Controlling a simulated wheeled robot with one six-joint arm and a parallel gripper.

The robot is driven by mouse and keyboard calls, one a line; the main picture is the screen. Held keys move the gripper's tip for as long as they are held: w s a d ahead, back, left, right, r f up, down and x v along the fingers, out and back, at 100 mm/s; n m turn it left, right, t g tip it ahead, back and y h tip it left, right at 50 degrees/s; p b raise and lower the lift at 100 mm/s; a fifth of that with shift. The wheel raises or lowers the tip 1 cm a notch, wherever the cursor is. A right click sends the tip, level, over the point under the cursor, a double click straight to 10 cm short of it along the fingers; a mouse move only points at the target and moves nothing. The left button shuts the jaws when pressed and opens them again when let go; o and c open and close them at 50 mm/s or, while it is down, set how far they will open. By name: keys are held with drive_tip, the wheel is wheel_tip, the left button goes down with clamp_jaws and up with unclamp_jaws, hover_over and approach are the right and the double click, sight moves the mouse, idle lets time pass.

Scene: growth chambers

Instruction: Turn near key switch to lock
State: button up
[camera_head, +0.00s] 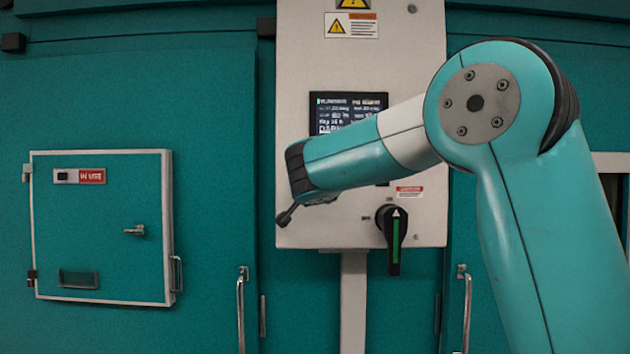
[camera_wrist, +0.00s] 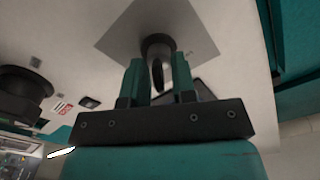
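The near key switch (camera_wrist: 157,46) is a dark round collar with a key-like tab, on a grey square plate in the wrist view. My gripper (camera_wrist: 159,67) has its two teal fingers on either side of the tab. The fingers stand apart, with pale gaps showing beside the tab, so it looks open around it rather than shut on it. Whether a fingertip touches the collar I cannot tell. In the head view my arm hides the key switch and most of my gripper in front of the control panel (camera_head: 300,60).
A black rotary handle with a green stripe (camera_head: 395,238) sits low on the panel, right of my wrist; it also shows at left in the wrist view (camera_wrist: 22,88). A screen (camera_head: 345,103) is partly covered by my arm. A small hatch (camera_head: 100,215) and door handles (camera_head: 241,310) stand nearby.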

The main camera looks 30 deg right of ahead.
drive_tip(key=c, duration=0.3)
drive_tip(key=shift+f+n+b, duration=0.1)
drive_tip(key=shift+n+b, duration=0.6)
drive_tip(key=shift+n, duration=0.3)
drive_tip(key=n+b, duration=0.1)
drive_tip(key=n, duration=0.2)
drive_tip(key=shift+a+n, duration=0.15)
drive_tip(key=shift+n, duration=0.15)
drive_tip(key=n+b, duration=0.1)
drive_tip(key=n, duration=0.5)
drive_tip(key=shift+w+a, duration=0.1)
drive_tip(key=shift+w, duration=0.05)
drive_tip(key=shift+n, duration=0.3)
drive_tip(key=o, duration=0.6)
drive_tip(key=shift+c, duration=0.2)
